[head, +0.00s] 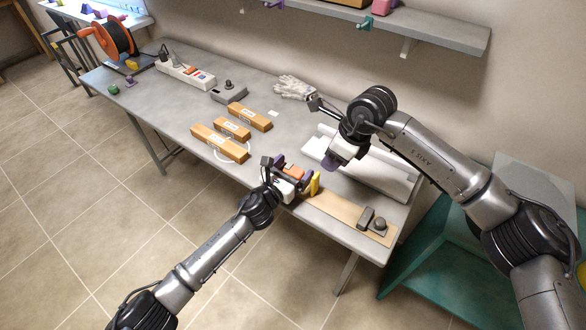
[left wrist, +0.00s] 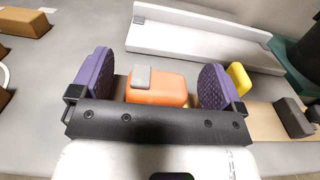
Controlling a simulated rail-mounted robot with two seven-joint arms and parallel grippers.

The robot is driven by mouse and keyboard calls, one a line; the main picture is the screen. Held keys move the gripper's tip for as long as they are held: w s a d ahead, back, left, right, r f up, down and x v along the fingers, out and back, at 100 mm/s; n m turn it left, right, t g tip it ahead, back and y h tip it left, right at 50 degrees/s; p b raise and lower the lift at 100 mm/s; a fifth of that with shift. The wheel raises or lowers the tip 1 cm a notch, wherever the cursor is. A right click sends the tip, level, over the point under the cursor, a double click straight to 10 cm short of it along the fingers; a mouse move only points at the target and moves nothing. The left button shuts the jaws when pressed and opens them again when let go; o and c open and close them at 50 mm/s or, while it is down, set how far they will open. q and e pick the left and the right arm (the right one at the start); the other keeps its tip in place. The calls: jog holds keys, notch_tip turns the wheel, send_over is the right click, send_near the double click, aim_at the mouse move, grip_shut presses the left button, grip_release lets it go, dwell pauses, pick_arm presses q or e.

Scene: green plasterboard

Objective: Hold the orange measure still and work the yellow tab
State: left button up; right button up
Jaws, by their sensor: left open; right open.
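The orange measure (head: 295,171) is near the front edge of the grey table. In the left wrist view the measure (left wrist: 157,90) is a rounded orange block with a grey piece on top. My left gripper (head: 290,174) is open, its purple pads on either side of the measure; gaps show beside it. The yellow tab (head: 315,184) stands at the measure's right, just beyond the right pad, which partly hides the tab (left wrist: 239,78) in the left wrist view. My right gripper (head: 334,162) is over the table, behind and right of the measure; its fingertips are small here.
A tan strip (head: 338,213) with dark blocks (head: 372,220) runs right from the tab. A pale channel (head: 374,176) lies behind it. Cardboard boxes (head: 219,144), a glove (head: 293,87) and a power strip (head: 186,74) are farther left. A shelf (head: 420,30) is above.

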aim_at(317, 175)
pick_arm(q)
jog(key=c, duration=1.1)
jog(key=o, duration=0.8)
jog(key=shift+c, duration=0.2)
jog(key=shift+c, duration=0.3)
jog(key=c, duration=0.7)
jog(key=shift+c, duration=0.2)
pick_arm(e)
jog(key=shift+o, duration=1.4)
jog(key=shift+s+a+m, duration=0.1)
jog(key=shift+a+m, duration=0.2)
jog(key=shift+m, duration=0.1)
jog(key=shift+m+h, duration=0.4)
jog(key=shift+x, duration=5.45)
